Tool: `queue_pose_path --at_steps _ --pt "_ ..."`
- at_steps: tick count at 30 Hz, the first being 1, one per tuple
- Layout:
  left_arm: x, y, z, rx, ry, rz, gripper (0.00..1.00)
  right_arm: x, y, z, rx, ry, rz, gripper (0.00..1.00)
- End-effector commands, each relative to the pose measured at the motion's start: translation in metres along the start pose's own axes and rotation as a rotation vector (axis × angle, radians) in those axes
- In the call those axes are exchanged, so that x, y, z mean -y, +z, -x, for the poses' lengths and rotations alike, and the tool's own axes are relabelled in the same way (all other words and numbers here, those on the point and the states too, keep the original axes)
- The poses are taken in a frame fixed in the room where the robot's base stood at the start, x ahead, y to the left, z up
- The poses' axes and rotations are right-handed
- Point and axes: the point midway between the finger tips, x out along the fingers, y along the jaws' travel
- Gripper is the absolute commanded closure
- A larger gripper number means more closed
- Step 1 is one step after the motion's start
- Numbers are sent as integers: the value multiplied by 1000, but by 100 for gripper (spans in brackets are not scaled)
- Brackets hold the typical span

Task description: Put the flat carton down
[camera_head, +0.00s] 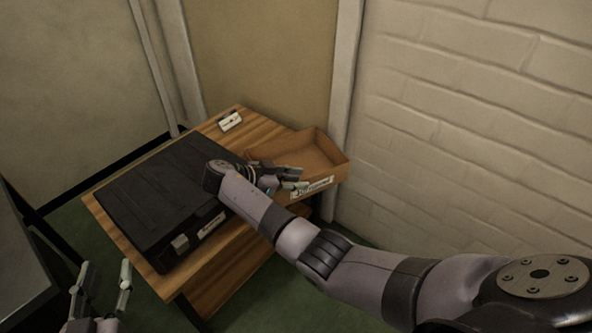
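The flat carton (318,146) is a shallow, open-topped brown box with a white label on its front wall. It is at the right end of the wooden table (226,277) and seems to reach past the table's right edge. Whether it rests fully on the top is unclear. My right gripper (291,179) is at the carton's front left part, with its fingers at the wall. I cannot tell whether they are closed on it. My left gripper (105,274) is open and empty, low at the bottom left, away from the carton.
A large black case (150,190) covers most of the table's left and middle. A small white object (231,121) lies near the back corner. A brick wall (480,110) stands close on the right. A dark-edged surface (22,250) is at the far left.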

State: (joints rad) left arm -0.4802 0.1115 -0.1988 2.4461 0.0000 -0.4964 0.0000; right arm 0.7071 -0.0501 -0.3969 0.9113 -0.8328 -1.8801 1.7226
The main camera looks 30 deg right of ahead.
Motion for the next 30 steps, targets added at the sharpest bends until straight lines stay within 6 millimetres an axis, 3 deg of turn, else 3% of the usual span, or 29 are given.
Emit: queue_pose_path --at_steps 9,19,30 --pt "-6 -45 0 -253 14 5 60 2 4 -39 -2 0 0 73" --pt "-7 -52 2 -283 16 6 60 2 4 -44 1 0 1 74" --pt "-7 -51 2 -282 15 5 60 2 4 -44 1 -1 1 99"
